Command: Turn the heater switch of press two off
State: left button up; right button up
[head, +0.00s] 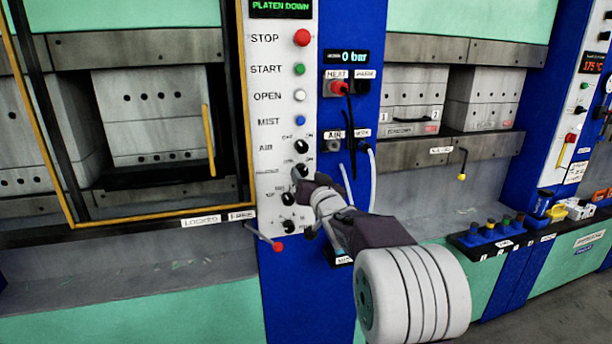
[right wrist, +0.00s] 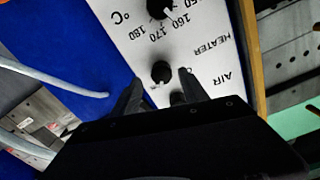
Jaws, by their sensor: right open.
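The heater switch (right wrist: 160,70) is a small black knob on a white panel, under the upside-down word HEATER in the right wrist view. My right gripper (right wrist: 160,80) is open, with one finger on each side of that knob. I cannot tell whether the fingers touch it, nor clearly which way its pointer stands. In the head view my right gripper (head: 302,180) reaches the white control panel (head: 279,98) from the lower right and partly covers the knob row beside the HEATER label. My left gripper is not in view.
The air knob (head: 301,146) is just above my gripper; the temperature dial (head: 288,198) is below. A red-tipped lever (head: 277,246) juts out lower left. Hoses (head: 372,165) hang to the right. A yellow-edged press guard (head: 246,110) stands left of the panel.

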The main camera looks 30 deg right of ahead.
jog(key=shift+w+a, duration=0.1)
jog(key=shift+w, duration=0.5)
grip_shut()
jog(key=shift+n, duration=0.3)
jog(key=shift+f+n+b, duration=0.1)
jog(key=shift+n+b, duration=0.75)
jog(key=shift+n, duration=0.15)
jog(key=n+b, duration=0.2)
jog(key=n, duration=0.1)
jog(key=shift+n, duration=0.4)
jog(key=n+b, duration=0.1)
jog(key=n, duration=0.2)
jog(key=shift+n+b, duration=0.7)
jog(key=shift+n, duration=0.5)
